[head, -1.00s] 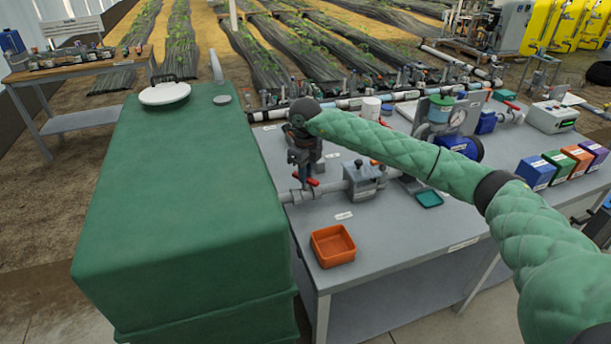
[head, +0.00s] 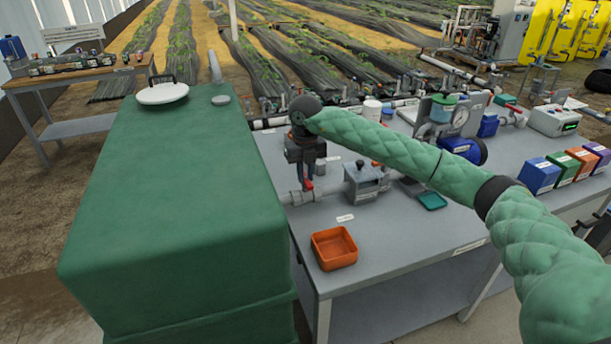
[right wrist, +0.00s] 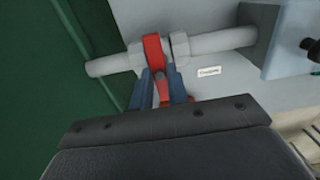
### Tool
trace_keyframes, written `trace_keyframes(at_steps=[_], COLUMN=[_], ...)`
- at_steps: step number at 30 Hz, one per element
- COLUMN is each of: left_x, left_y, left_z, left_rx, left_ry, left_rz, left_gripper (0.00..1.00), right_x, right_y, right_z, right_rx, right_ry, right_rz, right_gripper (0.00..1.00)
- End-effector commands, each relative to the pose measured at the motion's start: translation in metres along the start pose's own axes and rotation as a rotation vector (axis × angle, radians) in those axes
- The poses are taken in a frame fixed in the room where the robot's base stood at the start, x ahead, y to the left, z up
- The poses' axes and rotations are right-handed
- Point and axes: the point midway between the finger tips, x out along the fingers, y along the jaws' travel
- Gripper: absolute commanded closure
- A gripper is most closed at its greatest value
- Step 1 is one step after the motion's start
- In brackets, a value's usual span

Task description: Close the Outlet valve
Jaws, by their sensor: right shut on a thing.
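The valve with a red handle (head: 309,185) sits on a grey pipe (head: 291,198) at the left end of the bench, beside the green tank. My right gripper (head: 306,180) reaches down over it. In the right wrist view, the blue-grey fingers of my right gripper (right wrist: 161,86) are shut on the red handle (right wrist: 153,50). There the handle lies across the grey pipe (right wrist: 110,65), roughly at a right angle to it. A small white label (right wrist: 209,72) lies beside the valve, too blurred to read. My left gripper is not in view.
The large green tank (head: 170,200) stands close left of the valve. A grey pump-like block (head: 366,182) is on the pipe to the right. An orange tray (head: 334,248) sits near the bench's front edge. The bench top right of it is clear.

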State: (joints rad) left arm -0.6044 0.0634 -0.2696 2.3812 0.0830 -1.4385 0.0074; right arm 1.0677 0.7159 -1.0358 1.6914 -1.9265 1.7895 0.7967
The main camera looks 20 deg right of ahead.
Motion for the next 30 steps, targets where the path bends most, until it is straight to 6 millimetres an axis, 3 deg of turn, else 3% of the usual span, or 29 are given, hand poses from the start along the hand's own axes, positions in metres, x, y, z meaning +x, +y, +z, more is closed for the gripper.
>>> trace_keyframes(at_steps=[17,18,21,30], left_x=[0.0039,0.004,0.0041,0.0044], left_y=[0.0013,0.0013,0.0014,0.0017], left_z=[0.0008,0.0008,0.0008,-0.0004], left_rx=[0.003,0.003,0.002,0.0], left_ry=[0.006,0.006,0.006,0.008], left_rz=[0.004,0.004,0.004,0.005], left_gripper=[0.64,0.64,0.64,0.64], right_x=[-0.0002,-0.0002,-0.0002,-0.0013], right_y=[-0.0003,-0.0003,-0.0003,-0.0002], right_z=[0.0004,0.0004,0.0003,0.0003], right_rx=[0.035,0.035,0.035,0.034], right_ry=[-0.001,-0.001,-0.001,-0.001], right_rz=[0.0,0.0,0.0,0.0], right_gripper=[1.0,0.79,0.62,0.62])
